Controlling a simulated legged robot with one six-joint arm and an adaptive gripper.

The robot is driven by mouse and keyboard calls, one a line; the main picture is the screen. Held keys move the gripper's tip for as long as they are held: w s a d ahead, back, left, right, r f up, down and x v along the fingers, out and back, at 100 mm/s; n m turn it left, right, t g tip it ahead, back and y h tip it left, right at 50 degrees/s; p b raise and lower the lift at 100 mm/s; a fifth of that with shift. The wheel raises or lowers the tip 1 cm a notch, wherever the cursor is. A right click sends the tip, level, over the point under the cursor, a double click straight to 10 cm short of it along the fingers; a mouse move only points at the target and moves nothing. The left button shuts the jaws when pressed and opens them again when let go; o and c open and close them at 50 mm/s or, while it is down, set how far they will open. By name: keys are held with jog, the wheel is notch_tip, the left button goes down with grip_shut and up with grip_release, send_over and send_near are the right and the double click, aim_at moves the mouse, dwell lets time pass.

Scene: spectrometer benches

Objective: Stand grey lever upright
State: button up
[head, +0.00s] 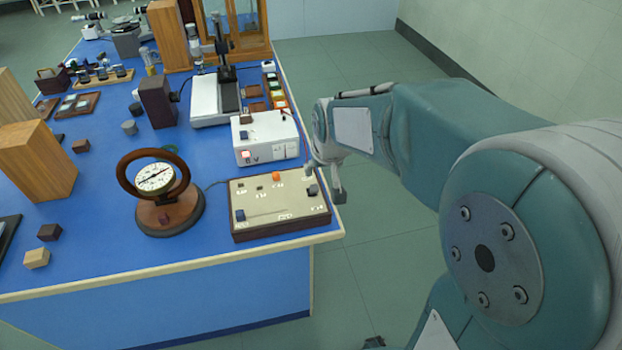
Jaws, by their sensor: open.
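A cream control panel (280,208) in a dark frame lies at the front right corner of the blue bench. A dark grey-blue lever or switch (312,190) stands out at its right end. A similar bluish one (240,214) sits at its left end. I cannot tell which is the grey lever, nor its exact tilt. My gripper (324,182) is open at the panel's right edge, just beside and above the right-hand switch. It appears empty; I cannot tell whether it touches the switch.
A white power box (265,138) stands just behind the panel. A round dial instrument (157,180) with a dark ring stands to its left. Small blocks (37,258) lie at the front left. Floor is open to the right of the bench.

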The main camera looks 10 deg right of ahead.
aim_at(314, 185)
jog(key=x, duration=0.9)
jog(key=w+x, duration=0.1)
jog(key=x, duration=0.4)
jog(key=shift+w, duration=0.15)
grip_shut()
